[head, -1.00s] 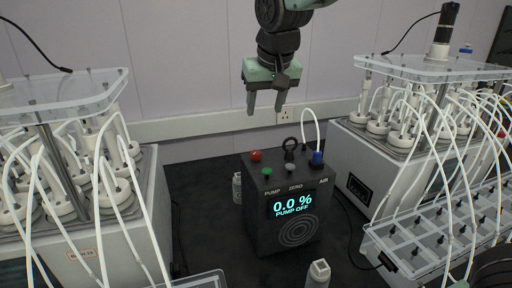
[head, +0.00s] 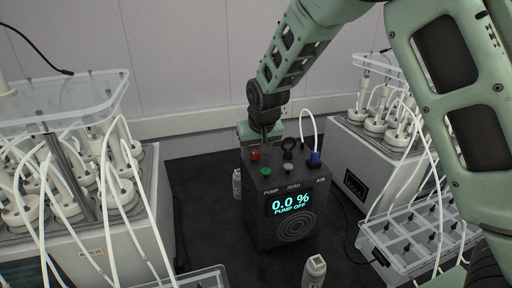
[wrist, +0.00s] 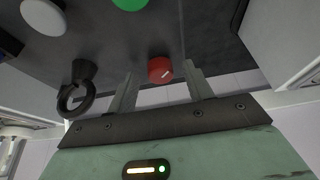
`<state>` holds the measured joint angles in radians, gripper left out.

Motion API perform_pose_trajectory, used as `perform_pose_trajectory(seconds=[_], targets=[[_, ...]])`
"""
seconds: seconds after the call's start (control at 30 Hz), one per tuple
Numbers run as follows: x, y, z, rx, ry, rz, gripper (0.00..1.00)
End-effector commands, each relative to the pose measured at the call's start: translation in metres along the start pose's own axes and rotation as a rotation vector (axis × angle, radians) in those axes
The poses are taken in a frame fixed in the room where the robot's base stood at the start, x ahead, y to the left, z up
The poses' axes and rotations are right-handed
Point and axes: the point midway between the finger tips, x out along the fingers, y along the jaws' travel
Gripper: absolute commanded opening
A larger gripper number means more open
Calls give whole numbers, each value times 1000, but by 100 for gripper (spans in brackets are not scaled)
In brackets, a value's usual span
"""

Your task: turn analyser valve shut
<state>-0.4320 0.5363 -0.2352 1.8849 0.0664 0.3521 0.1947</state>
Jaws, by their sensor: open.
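The analyser (head: 292,229) is a dark box with a lit screen reading "0.0 %" and "PUMP OFF". On its top at the back left is a small red valve knob (head: 255,155). My gripper (head: 262,148) is just above the back of the analyser, pointing down. In the wrist view its open fingers (wrist: 158,76) stand on either side of the red knob, with gaps visible on both sides. I cannot tell how far down along the knob the fingertips reach.
A green button (head: 267,173), a grey button (head: 288,168), a black ring (head: 288,147) and a blue fitting (head: 315,159) with a white tube share the analyser's top. Reactor units stand left (head: 110,225) and right (head: 370,165). A small bottle (head: 314,270) stands in front.

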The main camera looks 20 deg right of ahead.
Motion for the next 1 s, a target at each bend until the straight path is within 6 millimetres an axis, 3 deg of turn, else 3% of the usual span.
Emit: perform_pose_trajectory(seconds=[0.27,0.43,0.77,1.0], targets=[[1,0,0,0,1,-1,51],[1,0,0,0,1,-1,7],[2,1,0,-24,1,-11,6],[4,3,0,-130,2,-57,6]])
